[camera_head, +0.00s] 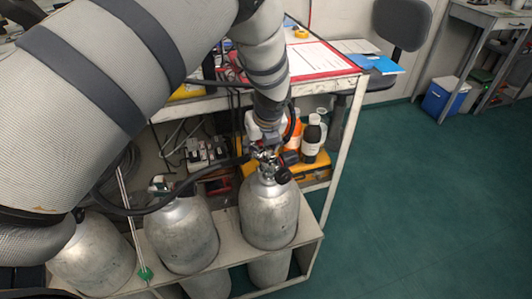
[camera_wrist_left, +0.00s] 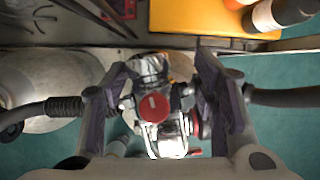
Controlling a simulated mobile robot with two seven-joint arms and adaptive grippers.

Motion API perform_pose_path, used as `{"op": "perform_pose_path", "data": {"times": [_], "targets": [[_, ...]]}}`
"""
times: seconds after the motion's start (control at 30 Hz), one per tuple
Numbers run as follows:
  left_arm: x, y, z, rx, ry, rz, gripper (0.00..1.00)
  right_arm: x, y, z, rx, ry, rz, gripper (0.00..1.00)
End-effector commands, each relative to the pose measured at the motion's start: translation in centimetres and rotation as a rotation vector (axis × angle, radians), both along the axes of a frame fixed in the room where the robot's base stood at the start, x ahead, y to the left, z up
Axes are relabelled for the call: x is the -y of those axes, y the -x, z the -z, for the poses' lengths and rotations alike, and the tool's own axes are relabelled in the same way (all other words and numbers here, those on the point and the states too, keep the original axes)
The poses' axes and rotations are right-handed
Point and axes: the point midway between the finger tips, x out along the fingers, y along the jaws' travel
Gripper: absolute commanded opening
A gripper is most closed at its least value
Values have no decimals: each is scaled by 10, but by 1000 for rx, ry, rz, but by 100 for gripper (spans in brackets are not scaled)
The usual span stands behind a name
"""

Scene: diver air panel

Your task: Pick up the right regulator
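The right regulator, a metal valve body with a black knob, sits on top of the right silver cylinder (camera_head: 269,215) in the head view. In the left wrist view the regulator (camera_wrist_left: 153,107) shows a red round cap and chrome parts. My left gripper (camera_head: 266,140) points down at it from above and hides part of it. In the left wrist view its fingers (camera_wrist_left: 165,98) are spread, one on each side of the regulator. I cannot tell whether either pad touches it. A black hose runs out to each side. My right gripper is not in view.
More silver cylinders (camera_head: 182,235) stand to the left in the same rack (camera_head: 312,238). A bench shelf behind holds a dark bottle (camera_head: 312,138) and a yellow case (camera_head: 316,168). My left arm covers the upper left. The green floor (camera_head: 430,200) at right is clear.

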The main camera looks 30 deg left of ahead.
Motion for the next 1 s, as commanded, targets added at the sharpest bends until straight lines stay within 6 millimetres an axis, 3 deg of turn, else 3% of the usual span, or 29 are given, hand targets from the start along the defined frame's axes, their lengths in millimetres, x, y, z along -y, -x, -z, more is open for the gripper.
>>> {"op": "perform_pose_path", "data": {"times": [0.03,0.13,0.47,0.67,0.9,1.0], "targets": [[-1,2,2,-6,-2,0,20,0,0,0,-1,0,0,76],[-1,2,2,-8,-2,-1,0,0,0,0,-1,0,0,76],[-2,3,-2,-10,-4,-2,0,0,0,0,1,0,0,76],[-2,4,-36,-5,-4,-3,0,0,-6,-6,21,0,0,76],[17,46,-100,11,-4,-1,0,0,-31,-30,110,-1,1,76],[29,74,-115,11,-7,2,0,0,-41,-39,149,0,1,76]]}}
